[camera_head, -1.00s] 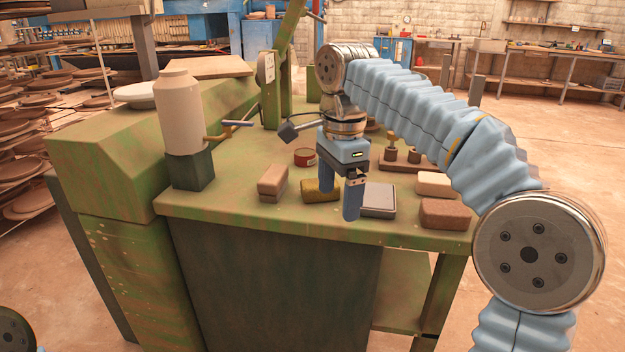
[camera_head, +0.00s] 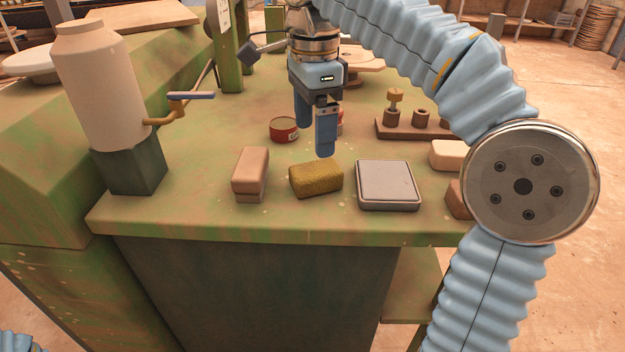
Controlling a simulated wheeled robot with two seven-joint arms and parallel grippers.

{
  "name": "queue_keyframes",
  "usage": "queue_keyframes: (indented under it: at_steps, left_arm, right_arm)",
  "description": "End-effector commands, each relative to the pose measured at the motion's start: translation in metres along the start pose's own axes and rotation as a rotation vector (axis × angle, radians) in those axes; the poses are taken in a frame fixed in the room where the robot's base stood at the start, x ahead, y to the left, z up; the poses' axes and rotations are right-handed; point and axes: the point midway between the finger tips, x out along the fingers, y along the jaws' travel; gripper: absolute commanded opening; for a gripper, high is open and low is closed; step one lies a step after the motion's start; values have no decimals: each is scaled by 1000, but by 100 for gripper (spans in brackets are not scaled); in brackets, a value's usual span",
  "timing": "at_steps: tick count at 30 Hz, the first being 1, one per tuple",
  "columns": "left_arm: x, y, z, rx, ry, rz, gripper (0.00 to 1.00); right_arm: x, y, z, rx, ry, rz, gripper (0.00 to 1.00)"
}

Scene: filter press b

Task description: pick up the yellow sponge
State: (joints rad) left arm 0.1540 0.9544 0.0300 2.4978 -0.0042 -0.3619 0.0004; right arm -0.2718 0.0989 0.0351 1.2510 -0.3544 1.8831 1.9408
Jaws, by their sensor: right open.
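The yellow sponge (camera_head: 316,181) is a mustard-coloured, rough block lying flat on the green worktop (camera_head: 230,224) near its front edge. It sits between a brown two-layer block and a grey flat box, apart from both. My right gripper (camera_head: 314,139) points down with its two blue fingers spread and nothing between them. In the picture its fingertips are just above the sponge's far edge; I cannot tell their exact height. No contact with the sponge shows. My left gripper is out of view.
The brown block (camera_head: 251,172) stands left of the sponge, the grey box (camera_head: 387,184) right. Behind are a red tin (camera_head: 284,129) and a wooden rack with pegs (camera_head: 410,128). A cream block (camera_head: 446,154) is partly behind my arm. A large bottle (camera_head: 95,85) stands left.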

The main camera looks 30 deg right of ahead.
Motion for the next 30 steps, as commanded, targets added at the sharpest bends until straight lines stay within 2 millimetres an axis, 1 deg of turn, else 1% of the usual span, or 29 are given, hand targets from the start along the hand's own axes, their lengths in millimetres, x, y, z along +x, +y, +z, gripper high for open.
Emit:
queue_keyframes:
  at_steps: [1, 3, 8, 11, 15, 17, 20, 26, 27, 29, 30]
  left_arm:
    - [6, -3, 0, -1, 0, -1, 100]
    - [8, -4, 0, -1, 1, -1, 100]
    - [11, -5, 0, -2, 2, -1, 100]
    - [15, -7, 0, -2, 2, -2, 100]
    - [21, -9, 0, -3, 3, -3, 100]
    - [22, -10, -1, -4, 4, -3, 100]
    - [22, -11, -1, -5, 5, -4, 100]
    - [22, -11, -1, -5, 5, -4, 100]
    - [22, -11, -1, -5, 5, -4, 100]
    - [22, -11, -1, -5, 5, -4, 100]
    - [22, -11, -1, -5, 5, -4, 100]
  right_arm:
    - [14, 1, 0, 0, 1, 2, 88]
    - [23, 0, 0, 0, 1, 1, 88]
    - [35, 1, 0, 0, 0, 0, 88]
    - [48, 4, -1, 0, 0, 0, 88]
    - [71, 8, -2, 1, 0, 1, 88]
    - [78, 8, -1, 0, 0, 2, 88]
    - [84, 8, -1, 0, 0, 0, 88]
    - [84, 7, -1, 0, -1, 0, 88]
    - [84, 7, -1, 0, -1, 0, 85]
    - [84, 7, -1, 0, -1, 0, 76]
    - [84, 7, -1, 0, 0, 0, 70]
